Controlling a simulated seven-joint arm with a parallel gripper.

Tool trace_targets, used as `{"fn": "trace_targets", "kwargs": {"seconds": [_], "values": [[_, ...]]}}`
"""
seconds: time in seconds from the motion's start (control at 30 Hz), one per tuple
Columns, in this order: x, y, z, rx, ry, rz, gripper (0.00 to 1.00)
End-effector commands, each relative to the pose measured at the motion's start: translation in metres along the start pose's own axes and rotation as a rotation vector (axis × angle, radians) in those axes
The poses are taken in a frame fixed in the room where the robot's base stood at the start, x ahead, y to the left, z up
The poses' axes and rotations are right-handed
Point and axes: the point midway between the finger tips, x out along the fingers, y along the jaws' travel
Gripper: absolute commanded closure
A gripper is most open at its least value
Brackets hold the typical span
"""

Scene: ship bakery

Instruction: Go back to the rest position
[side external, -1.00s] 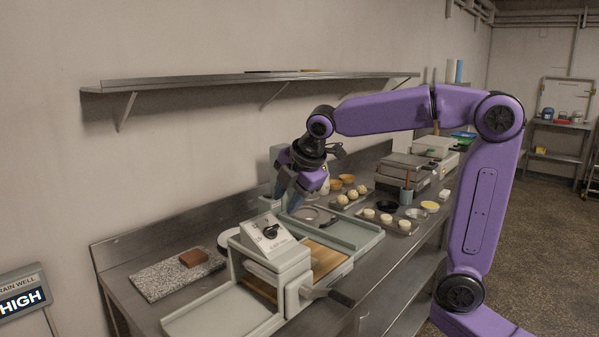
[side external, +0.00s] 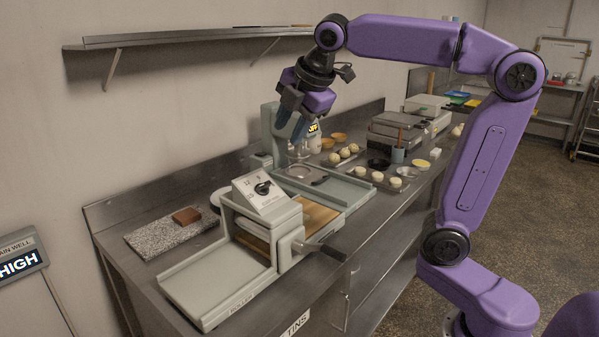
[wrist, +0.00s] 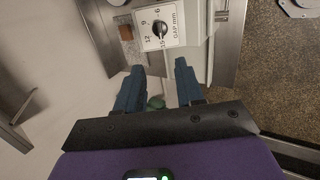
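My gripper (side external: 292,128) hangs in the air above the bench, near the upright part of the grey-green machine. In the wrist view my gripper (wrist: 159,70) has its two blue fingers well apart with nothing held between them. A grey dough sheeter (side external: 262,192) with a dial stands below and to the left of it. The sheeter's dial face also shows in the wrist view (wrist: 148,28), beyond the fingertips.
A steel bench (side external: 340,240) carries a speckled slab (side external: 150,237) with a brown block (side external: 187,215), trays of pale dough balls (side external: 380,180) and a grey cup (side external: 397,155). A wall shelf (side external: 190,36) is behind. The air around the gripper looks clear.

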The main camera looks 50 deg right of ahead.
Motion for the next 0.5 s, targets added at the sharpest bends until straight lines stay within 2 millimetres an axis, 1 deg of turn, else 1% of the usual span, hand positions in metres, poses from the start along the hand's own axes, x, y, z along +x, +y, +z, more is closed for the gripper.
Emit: {"fn": "trace_targets", "kwargs": {"seconds": [0.17, 0.27, 0.37, 0.5], "values": [[0.003, -0.005, -0.004, 0.007, 0.009, -0.01, 0.63], [0.009, -0.019, -0.013, 0.028, 0.034, -0.036, 0.63], [0.017, -0.045, -0.028, 0.066, 0.068, -0.084, 0.63], [0.028, -0.09, -0.047, 0.134, 0.105, -0.165, 0.63]]}}
